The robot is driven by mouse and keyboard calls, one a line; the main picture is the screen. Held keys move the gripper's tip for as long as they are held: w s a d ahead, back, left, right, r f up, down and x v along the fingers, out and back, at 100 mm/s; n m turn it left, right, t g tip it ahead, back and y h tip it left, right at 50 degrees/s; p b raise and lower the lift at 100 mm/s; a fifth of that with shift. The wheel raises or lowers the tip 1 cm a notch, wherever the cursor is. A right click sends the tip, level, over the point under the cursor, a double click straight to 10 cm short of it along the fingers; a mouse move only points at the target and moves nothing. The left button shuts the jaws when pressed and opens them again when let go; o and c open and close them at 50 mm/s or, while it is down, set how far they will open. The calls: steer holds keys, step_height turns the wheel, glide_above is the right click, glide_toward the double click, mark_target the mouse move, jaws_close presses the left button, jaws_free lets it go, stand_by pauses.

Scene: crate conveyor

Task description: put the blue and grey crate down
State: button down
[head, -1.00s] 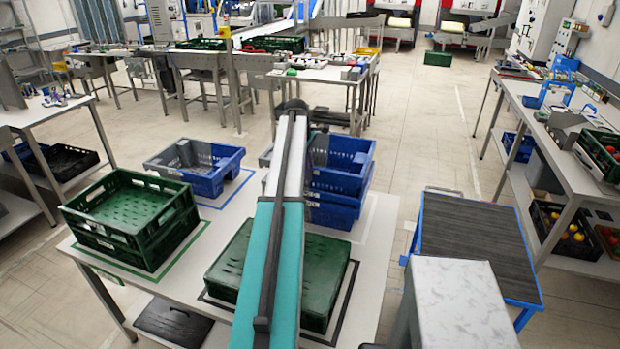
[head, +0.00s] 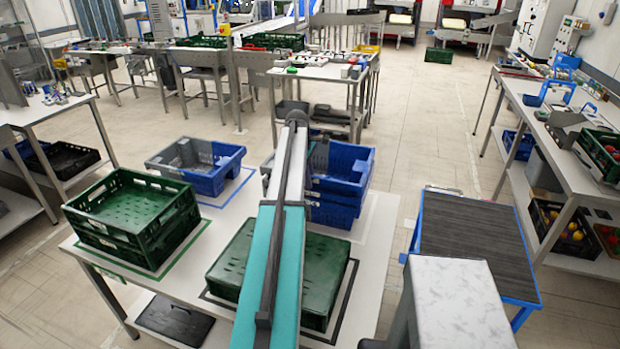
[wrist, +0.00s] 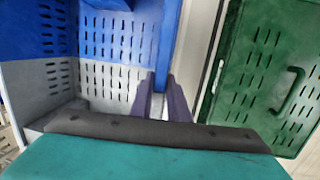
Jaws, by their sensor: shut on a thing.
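My gripper (wrist: 160,82) is shut on a wall of the blue and grey crate (wrist: 110,35), whose slotted inside shows in the wrist view. In the head view this crate (head: 345,160) is upright over another blue crate (head: 332,215) at the back right of the white table. It looks nested in or very close above it; I cannot tell whether it rests fully. My arm hides its left part and the fingers in the head view.
Another blue and grey crate (head: 225,178) stands at the back left of the table. Stacked green crates (head: 125,240) stand at the front left. A dark green crate (head: 335,280) lies below my arm. A black-topped cart (head: 470,245) is at the right.

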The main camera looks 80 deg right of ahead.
steer(key=shift+f, duration=0.3)
steer(key=c, duration=1.7)
jaws_free()
steer(key=shift+r, duration=0.45)
steer(key=shift+w+a+r+b, duration=0.3)
steer(key=shift+r+b, duration=0.35)
steer(key=shift+r, duration=1.3)
steer(key=shift+w+a+r+b, duration=0.25)
steer(key=shift+r+b, duration=0.35)
steer(key=shift+r, duration=1.3)
steer(key=shift+w+a+r+b, duration=0.3)
steer(key=shift+r+b, duration=0.35)
steer(key=shift+r, duration=1.3)
steer(key=shift+d, duration=0.1)
